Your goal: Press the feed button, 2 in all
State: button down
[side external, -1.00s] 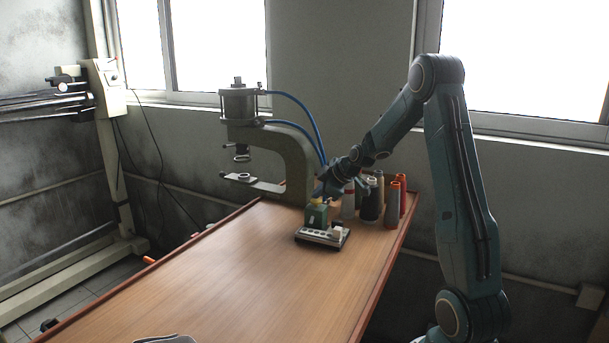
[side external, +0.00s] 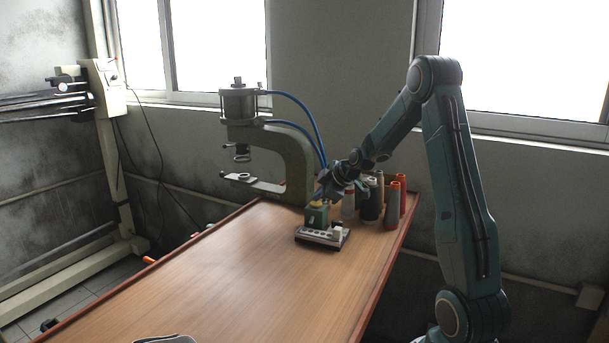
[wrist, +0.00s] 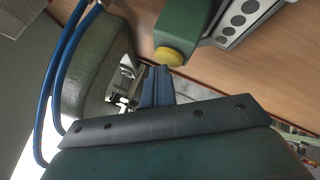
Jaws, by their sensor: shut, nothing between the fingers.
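A green box (side external: 316,216) with a yellow button (side external: 316,204) on top stands near the far end of the wooden table. In the wrist view the green box (wrist: 183,25) and yellow button (wrist: 169,57) are at the top middle. My gripper (wrist: 158,70) is shut and empty, with its fingertips close beside the yellow button. In the side view my gripper (side external: 322,194) is just above the button. I cannot tell whether the fingertips touch it.
A press (side external: 298,160) with blue hoses stands behind and left of the green box. A panel with round holes (side external: 322,237) lies in front of it. Several thread spools (side external: 391,206) stand to the right. The table front (side external: 240,270) is mostly clear.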

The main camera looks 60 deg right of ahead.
dwell(0.4)
jog(key=shift+r, duration=1.3)
jog(key=shift+r, duration=2.5)
jog(key=shift+r, duration=0.1)
dwell(0.6)
notch_tip(320, 180, up, 4)
jog(key=shift+f, duration=0.2)
jog(key=shift+f, duration=0.15)
send_over(319, 203)
jog(key=shift+d+f, duration=0.1)
jog(key=shift+f, duration=4.15)
